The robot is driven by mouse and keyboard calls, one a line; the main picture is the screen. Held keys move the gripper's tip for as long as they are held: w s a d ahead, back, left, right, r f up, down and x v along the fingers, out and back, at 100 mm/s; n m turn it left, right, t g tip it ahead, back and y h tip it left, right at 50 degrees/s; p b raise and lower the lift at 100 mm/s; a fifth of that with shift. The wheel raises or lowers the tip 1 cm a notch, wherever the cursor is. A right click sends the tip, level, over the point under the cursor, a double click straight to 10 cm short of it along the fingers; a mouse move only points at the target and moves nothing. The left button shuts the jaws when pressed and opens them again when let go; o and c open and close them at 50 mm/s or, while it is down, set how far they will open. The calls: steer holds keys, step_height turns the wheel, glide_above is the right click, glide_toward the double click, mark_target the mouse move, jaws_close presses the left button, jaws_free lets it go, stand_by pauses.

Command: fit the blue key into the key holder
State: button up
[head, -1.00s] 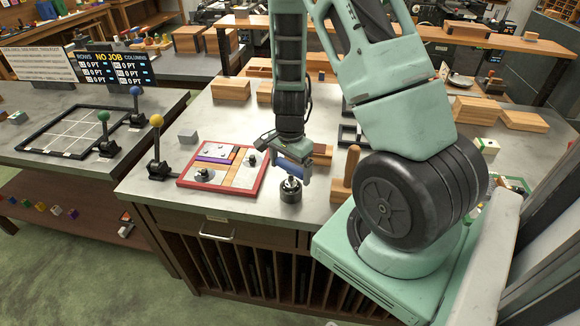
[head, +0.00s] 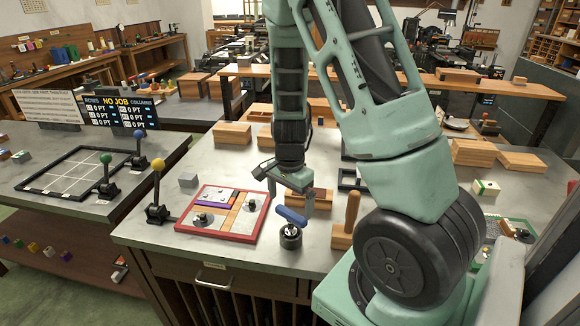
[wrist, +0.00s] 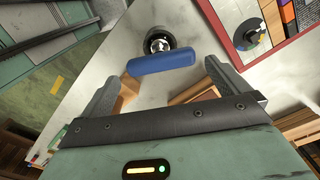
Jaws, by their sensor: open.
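The blue key (head: 291,215) shows as a blue bar handle over the round black key holder (head: 290,237) near the table's front edge. A silvery piece shows between bar and holder; I cannot tell how deep the key sits. My gripper (head: 291,200) is open and empty, just behind and above the blue bar. In the wrist view the blue key (wrist: 163,60) lies just beyond the gap between my open fingertips (wrist: 158,78), clear of both. The holder (wrist: 158,40) shows partly behind the bar there.
A red-framed tray (head: 262,222) with flat pieces lies left of the holder. A wooden block with an upright peg (head: 350,215) stands close on the right. A yellow-knobbed lever (head: 157,190) and a grey block (head: 188,180) are farther left. Wooden blocks stand behind.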

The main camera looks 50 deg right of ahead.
step_height(320, 180, up, 12)
steer(key=shift+p, duration=0.45)
stand_by(0.4)
steer(key=s+a+f+n+y+b, duration=0.1)
steer(key=s+a+n+b, duration=0.15)
steer(key=a+n, duration=0.65)
steer(key=s+a+f+n+b, duration=0.1)
steer(key=a+f+n+b, duration=0.2)
steer(key=a, duration=0.9)
steer(key=s+a+n+b, duration=0.2)
steer(key=s+a+n, duration=0.9)
steer(key=n, duration=0.2)
steer(key=shift+s+f+n+b, duration=0.25)
steer(key=shift+s+n+b, duration=0.1)
steer(key=shift+n, duration=0.05)
